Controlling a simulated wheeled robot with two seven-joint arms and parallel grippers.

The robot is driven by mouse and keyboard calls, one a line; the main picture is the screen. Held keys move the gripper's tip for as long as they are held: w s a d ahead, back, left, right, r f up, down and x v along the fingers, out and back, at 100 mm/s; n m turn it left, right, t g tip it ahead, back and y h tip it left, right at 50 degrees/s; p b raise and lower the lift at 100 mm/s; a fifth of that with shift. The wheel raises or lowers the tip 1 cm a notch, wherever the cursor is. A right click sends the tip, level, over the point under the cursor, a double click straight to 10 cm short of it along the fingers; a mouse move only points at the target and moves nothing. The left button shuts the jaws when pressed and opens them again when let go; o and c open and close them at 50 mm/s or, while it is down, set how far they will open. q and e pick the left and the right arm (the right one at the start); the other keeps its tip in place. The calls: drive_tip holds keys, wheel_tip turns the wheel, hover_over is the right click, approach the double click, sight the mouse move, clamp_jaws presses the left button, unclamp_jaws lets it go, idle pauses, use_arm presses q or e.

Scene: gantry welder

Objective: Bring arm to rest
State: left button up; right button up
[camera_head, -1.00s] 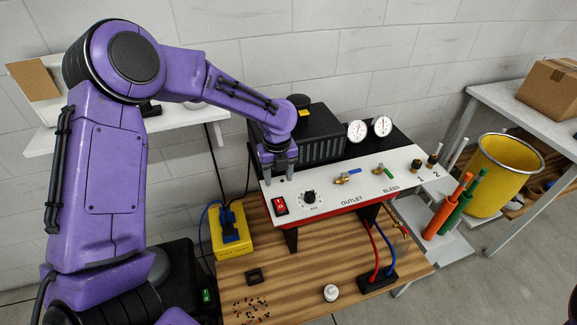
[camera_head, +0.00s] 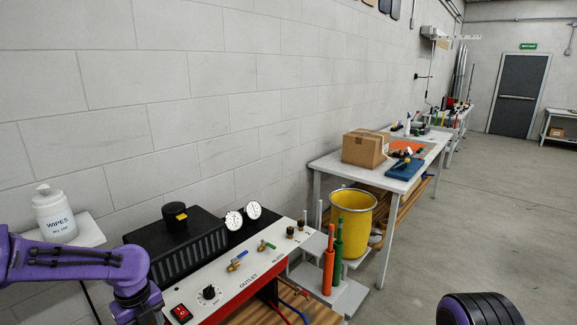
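My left arm (camera_head: 65,262) comes in from the left edge, low in the view, bent down at the wrist. Its gripper (camera_head: 148,315) is at the bottom edge, just left of the red switch (camera_head: 181,312) on the white control panel (camera_head: 235,285). The fingertips are cut off by the frame, so I cannot tell whether they are open or touch anything. A black and purple part of my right arm (camera_head: 480,310) shows at the lower right. My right gripper is out of view.
A black ribbed unit (camera_head: 180,245) stands behind the panel. Orange (camera_head: 328,272) and green (camera_head: 339,240) cylinders and a yellow bin (camera_head: 353,218) stand to its right. A grey table (camera_head: 330,164) holds a cardboard box (camera_head: 364,148). A wipes tub (camera_head: 54,215) stands at left. Floor at right is open.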

use_arm(q)
drive_tip(key=w+d+n+t+h, duration=0.35)
drive_tip(key=w+d+n, duration=0.2)
drive_tip(key=n, duration=0.55)
drive_tip(key=s+d+f+n+t+y+b, duration=0.1)
drive_tip(key=s+f+n+t+b, duration=0.15)
drive_tip(key=f+n, duration=0.45)
drive_tip(key=s+d+f+n+t+y+b, duration=0.1)
drive_tip(key=s+f+n, duration=0.3)
drive_tip(key=f+n, duration=0.35)
drive_tip(key=s+a+f+n+g+y+b, duration=0.1)
drive_tip(key=s+f+n, duration=0.1)
drive_tip(key=s+f, duration=0.3)
drive_tip(key=s+a+f+n+g+y+b, duration=0.1)
drive_tip(key=s+f, duration=0.5)
drive_tip(key=s, duration=0.8)
drive_tip(key=s+a+f+n+g+y+b, duration=0.2)
drive_tip(key=s+a+f+n+b, duration=0.1)
drive_tip(key=s, duration=0.7)
wheel_tip(320, 180, down, 3)
drive_tip(key=shift+s+a+r+n, duration=0.15)
drive_tip(key=shift+s+a+n, duration=0.05)
drive_tip(key=shift+n, duration=0.35)
drive_tip(key=shift+w+y, duration=0.1)
drive_tip(key=shift+y, duration=0.15)
